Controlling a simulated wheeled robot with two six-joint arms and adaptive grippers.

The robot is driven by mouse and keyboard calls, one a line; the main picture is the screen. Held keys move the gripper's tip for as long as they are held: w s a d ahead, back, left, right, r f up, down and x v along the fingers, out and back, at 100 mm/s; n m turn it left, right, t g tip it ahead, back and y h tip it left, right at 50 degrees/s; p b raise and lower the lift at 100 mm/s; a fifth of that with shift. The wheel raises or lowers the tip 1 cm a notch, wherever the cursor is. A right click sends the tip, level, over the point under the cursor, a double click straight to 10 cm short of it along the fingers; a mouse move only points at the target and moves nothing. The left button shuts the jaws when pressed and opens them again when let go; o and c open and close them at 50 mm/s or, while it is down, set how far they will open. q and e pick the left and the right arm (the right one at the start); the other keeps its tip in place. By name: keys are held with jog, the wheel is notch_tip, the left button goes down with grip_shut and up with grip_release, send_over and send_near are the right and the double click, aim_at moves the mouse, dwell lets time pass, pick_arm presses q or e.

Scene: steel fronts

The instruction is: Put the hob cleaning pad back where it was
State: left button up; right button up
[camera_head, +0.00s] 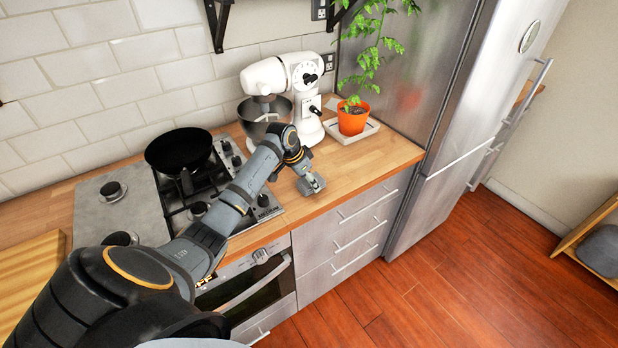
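The hob (212,190) is set in the wooden worktop, with black grates on its right part and a flat grey surface on its left. My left arm reaches across the front of the hob. My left gripper (311,184) points down just over the worktop, right of the hob and in front of the mixer. Its fingers are small and I cannot tell whether they are open or shut. I cannot make out a cleaning pad; one may be hidden beneath the gripper or behind the arm. My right gripper is not in view.
A black pan (178,150) sits on the back of the hob. A white stand mixer (284,92) with a steel bowl and a potted plant (352,117) on a tray stand behind. A steel fridge (446,125) bounds the right. The worktop (365,160) right of my gripper is clear.

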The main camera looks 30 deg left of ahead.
pick_arm(q)
jog(key=shift+f, duration=0.2)
jog(key=o, duration=1)
jog(key=shift+o, duration=0.5)
jog(key=b+v, duration=0.1)
jog(key=v, duration=1.1)
jog(key=shift+r, duration=0.15)
jog(key=shift+s, duration=0.1)
